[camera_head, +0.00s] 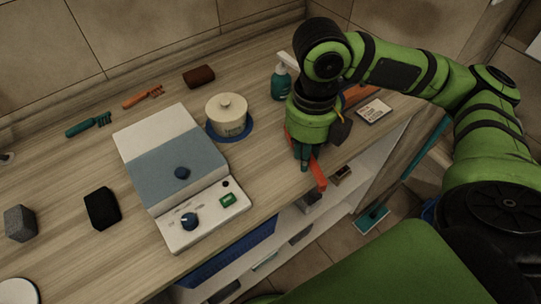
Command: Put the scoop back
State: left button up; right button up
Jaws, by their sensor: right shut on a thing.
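My right gripper (303,162) points down over the front edge of the wooden counter, to the right of the lidded pot. It is shut on a red-orange piece (319,174), which looks like the handle of the scoop and sticks out toward the counter's front edge. The rest of this piece is hidden behind the gripper, so I cannot tell its full shape or whether it touches the counter. A cream lidded pot (227,117) with dark lettering stands on a round blue mat (214,132). My left gripper is not in view.
A teal pump bottle (280,84) stands just behind my right gripper. An orange item (356,94) and a small sign (373,110) lie to the right. A white and blue device (177,158) with knobs takes up the middle. Brushes and dark blocks lie left and behind.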

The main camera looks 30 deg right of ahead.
jog(key=n, duration=0.2)
jog(key=shift+s+d+n, duration=0.25)
jog(key=shift+n, duration=0.45)
jog(key=shift+w+f, duration=0.15)
jog(key=shift+w, duration=0.2)
jog(key=p, duration=0.2)
send_over(271, 159)
notch_tip(271, 159, down, 6)
jog(key=shift+f, duration=0.2)
jog(key=shift+w+a+f, duration=0.1)
jog(key=shift+f, duration=0.1)
notch_tip(271, 159, down, 3)
jog(key=shift+f+p, duration=0.15)
jog(key=shift+p, duration=0.5)
jog(key=shift+f, duration=0.3)
jog(key=shift+f, duration=0.1)
jog(key=o, duration=0.9)
jog(key=shift+c, duration=0.2)
